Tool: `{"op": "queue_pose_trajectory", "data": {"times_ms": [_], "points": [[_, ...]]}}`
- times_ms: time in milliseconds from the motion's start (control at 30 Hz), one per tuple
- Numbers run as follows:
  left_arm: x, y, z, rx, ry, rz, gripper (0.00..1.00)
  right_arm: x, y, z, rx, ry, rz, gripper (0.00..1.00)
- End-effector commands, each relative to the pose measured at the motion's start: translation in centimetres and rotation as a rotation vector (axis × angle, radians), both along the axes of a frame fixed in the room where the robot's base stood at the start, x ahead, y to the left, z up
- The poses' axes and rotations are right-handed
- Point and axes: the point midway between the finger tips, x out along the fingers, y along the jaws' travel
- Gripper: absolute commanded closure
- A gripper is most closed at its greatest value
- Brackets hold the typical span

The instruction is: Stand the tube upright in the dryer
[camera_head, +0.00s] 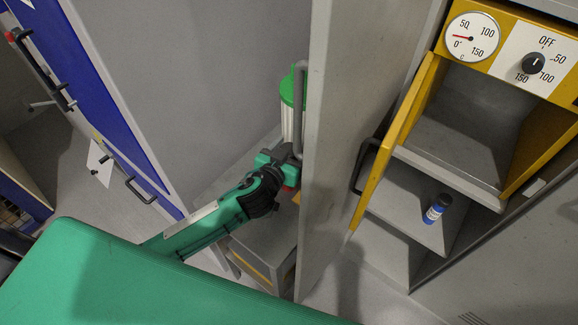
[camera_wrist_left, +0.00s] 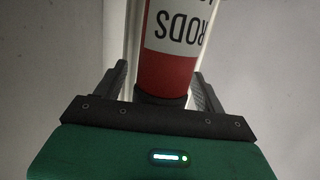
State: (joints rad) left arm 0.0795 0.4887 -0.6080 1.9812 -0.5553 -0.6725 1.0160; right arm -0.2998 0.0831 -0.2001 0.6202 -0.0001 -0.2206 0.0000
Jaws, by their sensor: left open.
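The tube (camera_head: 290,118) is upright, white with a green cap, partly behind a handle on a tall grey panel. In the left wrist view the tube (camera_wrist_left: 172,50) shows a "RODS" label and a red band. My left gripper (camera_head: 288,166) is at its lower part. In the wrist view the fingers (camera_wrist_left: 167,85) stand apart on either side of the tube, open, with gaps. The tube's foot is hidden. The dryer (camera_head: 475,115) is a yellow-framed grey box with a gauge and a temperature knob. Its yellow door (camera_head: 396,140) is open and its visible chamber looks empty. My right gripper is not in view.
The tall grey panel (camera_head: 345,120) stands between my left gripper and the dryer. A blue bottle (camera_head: 437,208) stands on a shelf below the dryer. Blue-fronted cabinets with dark handles (camera_head: 140,188) line the left. A low grey unit (camera_head: 268,245) is below my arm.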

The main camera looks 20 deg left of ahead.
Motion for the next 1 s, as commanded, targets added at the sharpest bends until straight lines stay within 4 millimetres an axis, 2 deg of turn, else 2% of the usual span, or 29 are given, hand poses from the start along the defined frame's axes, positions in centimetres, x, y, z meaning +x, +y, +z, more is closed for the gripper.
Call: {"op": "queue_pose_trajectory", "data": {"times_ms": [100, 467, 767, 1000], "points": [[0.0, 0.0, 0.0, 0.0, 0.0, 0.0, 0.3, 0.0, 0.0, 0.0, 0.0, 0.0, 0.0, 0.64], [0.0, 0.0, 0.0, 0.0, 0.0, 0.0, 1.0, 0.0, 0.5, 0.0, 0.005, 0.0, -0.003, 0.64], [0.0, 0.0, 0.3, 0.0, -0.002, 0.0, 1.0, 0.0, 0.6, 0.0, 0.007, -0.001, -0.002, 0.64], [0.0, 0.0, 2.5, -0.001, -0.006, 0.0, 1.0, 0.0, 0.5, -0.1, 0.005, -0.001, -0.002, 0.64]]}}
